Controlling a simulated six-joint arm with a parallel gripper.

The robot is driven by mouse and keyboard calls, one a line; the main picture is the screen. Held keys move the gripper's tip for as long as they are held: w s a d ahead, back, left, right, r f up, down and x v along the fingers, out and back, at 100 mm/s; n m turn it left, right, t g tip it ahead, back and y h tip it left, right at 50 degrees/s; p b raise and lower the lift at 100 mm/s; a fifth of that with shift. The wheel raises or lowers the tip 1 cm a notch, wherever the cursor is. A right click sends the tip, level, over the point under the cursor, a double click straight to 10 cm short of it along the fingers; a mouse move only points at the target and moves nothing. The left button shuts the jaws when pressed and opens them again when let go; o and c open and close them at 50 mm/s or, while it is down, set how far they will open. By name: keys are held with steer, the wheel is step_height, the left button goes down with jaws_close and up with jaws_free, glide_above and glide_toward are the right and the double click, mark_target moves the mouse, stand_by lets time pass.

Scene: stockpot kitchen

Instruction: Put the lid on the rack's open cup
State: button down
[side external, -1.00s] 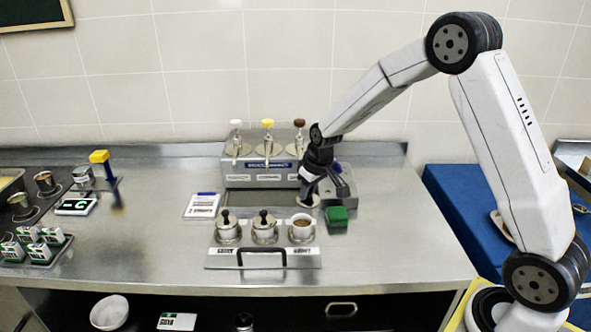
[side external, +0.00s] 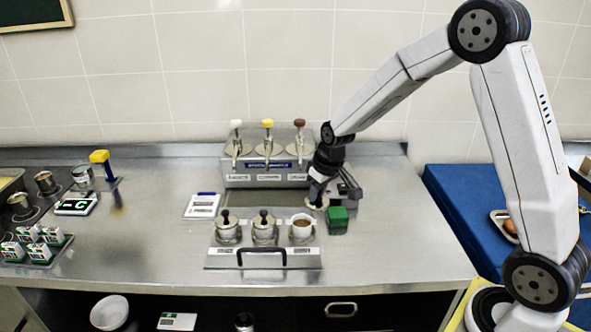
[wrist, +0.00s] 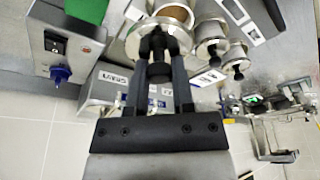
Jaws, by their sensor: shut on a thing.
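The rack (side external: 263,262) stands at the counter's front with three cups in a row. The left cup (side external: 228,234) and middle cup (side external: 265,235) have lids with black knobs. The open cup (side external: 301,234) at the right end shows brown contents; it also shows in the wrist view (wrist: 176,12), partly covered by the lid. My gripper (side external: 318,197) is shut on the knob of a pale round lid (side external: 317,206). The lid (wrist: 183,38) shows below the fingertips in the wrist view. It is held behind and slightly right of the open cup, apart from it.
A green block (side external: 338,214) sits right of the lid, close to my gripper. The dispenser (side external: 265,180) with three pump taps stands behind the rack. A grey box (wrist: 62,42) with a blue knob is beside my gripper. The counter left of the rack is mostly clear.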

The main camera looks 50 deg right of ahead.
steer(key=shift+w, duration=0.15)
steer(key=w, duration=0.1)
steer(key=w+a, duration=0.1)
steer(key=w, duration=0.1)
steer(key=shift+w+a+r, duration=0.2)
steer(key=shift+a+r, duration=0.1)
steer(key=shift+f, duration=0.15)
steer(key=shift+f, duration=3)
steer(key=shift+f, duration=0.2)
stand_by(0.3)
jaws_free()
stand_by(0.5)
